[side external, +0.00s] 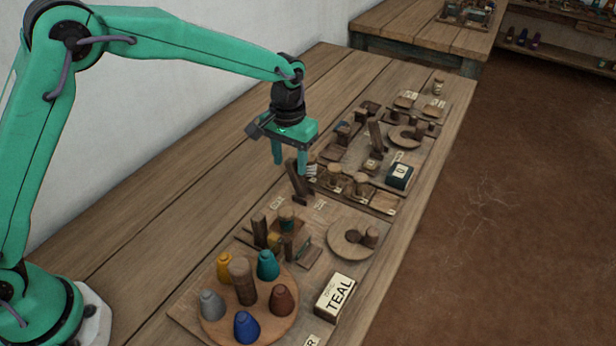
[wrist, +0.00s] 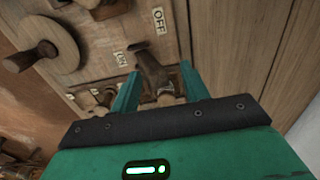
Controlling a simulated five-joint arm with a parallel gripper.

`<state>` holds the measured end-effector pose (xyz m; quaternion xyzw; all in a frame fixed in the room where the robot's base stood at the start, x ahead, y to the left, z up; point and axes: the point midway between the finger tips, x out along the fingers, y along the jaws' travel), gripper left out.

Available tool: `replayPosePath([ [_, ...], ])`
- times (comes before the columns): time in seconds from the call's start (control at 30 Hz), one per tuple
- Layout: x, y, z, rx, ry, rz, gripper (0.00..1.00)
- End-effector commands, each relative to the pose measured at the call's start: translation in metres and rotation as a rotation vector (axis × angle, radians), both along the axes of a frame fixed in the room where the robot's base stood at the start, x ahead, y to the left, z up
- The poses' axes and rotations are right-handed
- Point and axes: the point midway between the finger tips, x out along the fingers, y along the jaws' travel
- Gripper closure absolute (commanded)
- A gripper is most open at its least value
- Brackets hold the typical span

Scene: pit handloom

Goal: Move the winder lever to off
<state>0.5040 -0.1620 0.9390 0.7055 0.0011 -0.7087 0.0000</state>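The winder lever is a dark brown wooden lever (wrist: 148,66) in the wrist view, standing between my two fingers with a gap on either side. In the side external view the lever (side external: 298,182) leans toward the upper left, just below my fingertips. An OFF label (wrist: 159,20) lies beyond the lever in the wrist view, and a second small label (wrist: 121,59), hard to read, lies to its left. My gripper (side external: 289,160) is open and empty, pointing down over the lever; it also shows in the wrist view (wrist: 158,76). The lever's foot is partly hidden.
A round wooden wheel with a knob (side external: 350,238) sits near the lever. A round stand (side external: 215,325) holds several coloured cones around a post. More wooden fittings (side external: 405,135) lie behind. The bench's left side is clear.

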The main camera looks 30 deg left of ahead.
Motion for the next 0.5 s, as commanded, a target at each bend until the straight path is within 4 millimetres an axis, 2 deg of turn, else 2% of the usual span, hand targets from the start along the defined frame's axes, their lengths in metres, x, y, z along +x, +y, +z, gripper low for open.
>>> replayPosePath([
  [0.5, 0.001, -0.002, 0.034, -0.002, -0.006, -0.002, 0.55],
])
